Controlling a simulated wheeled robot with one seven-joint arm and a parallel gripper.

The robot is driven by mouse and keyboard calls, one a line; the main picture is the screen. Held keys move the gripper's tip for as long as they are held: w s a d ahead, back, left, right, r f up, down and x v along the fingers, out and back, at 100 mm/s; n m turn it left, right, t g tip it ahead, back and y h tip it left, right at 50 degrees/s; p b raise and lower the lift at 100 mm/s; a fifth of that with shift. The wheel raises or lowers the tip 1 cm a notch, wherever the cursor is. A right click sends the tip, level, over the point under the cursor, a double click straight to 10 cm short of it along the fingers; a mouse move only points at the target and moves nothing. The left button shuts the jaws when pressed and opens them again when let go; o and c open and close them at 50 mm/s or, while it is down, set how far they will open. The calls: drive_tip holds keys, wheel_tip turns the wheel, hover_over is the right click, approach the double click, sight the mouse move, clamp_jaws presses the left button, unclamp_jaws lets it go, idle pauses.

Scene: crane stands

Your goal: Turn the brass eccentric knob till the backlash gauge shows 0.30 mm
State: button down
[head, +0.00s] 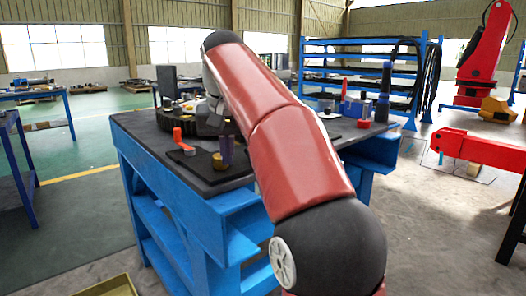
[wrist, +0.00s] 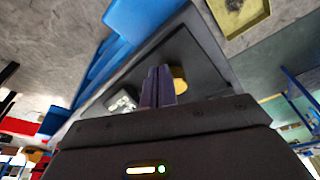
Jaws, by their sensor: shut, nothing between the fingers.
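The brass knob (head: 219,164) stands on a dark plate on the workbench (head: 122,122). It also shows in the wrist view (wrist: 179,78), just right of my fingers. My gripper (head: 227,150) points down with its purple fingers together and empty, close beside the knob. I cannot tell whether they touch it. In the wrist view the fingers (wrist: 157,82) cover part of the knob's left side. A small device with a pale face (wrist: 122,100), perhaps the backlash gauge, lies left of the fingers in the wrist view. No reading is legible on it.
An orange-red upright part (head: 179,138) stands left of the knob. A dark toothed wheel (head: 210,122) sits behind, partly hidden by my arm. A blue vise-like item (head: 355,108) and a dark blue bottle (head: 382,106) stand on the bench's right. A yellow tray (head: 112,287) is on the floor.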

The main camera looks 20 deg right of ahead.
drive_tip(key=shift+w, duration=0.15)
drive_tip(key=shift+a+r+p, duration=0.1)
drive_tip(key=shift+a+p, duration=0.45)
drive_tip(key=shift+p, duration=0.45)
drive_tip(key=shift+w+a, duration=0.25)
drive_tip(key=shift+a, duration=0.4)
drive_tip(key=shift+a, duration=0.1)
idle(0.4)
drive_tip(key=shift+s+a, duration=0.15)
drive_tip(key=shift+s, duration=0.1)
wheel_tip(320, 180, up, 6)
drive_tip(key=shift+f, duration=0.1)
idle(0.3)
drive_tip(key=shift+a, duration=0.1)
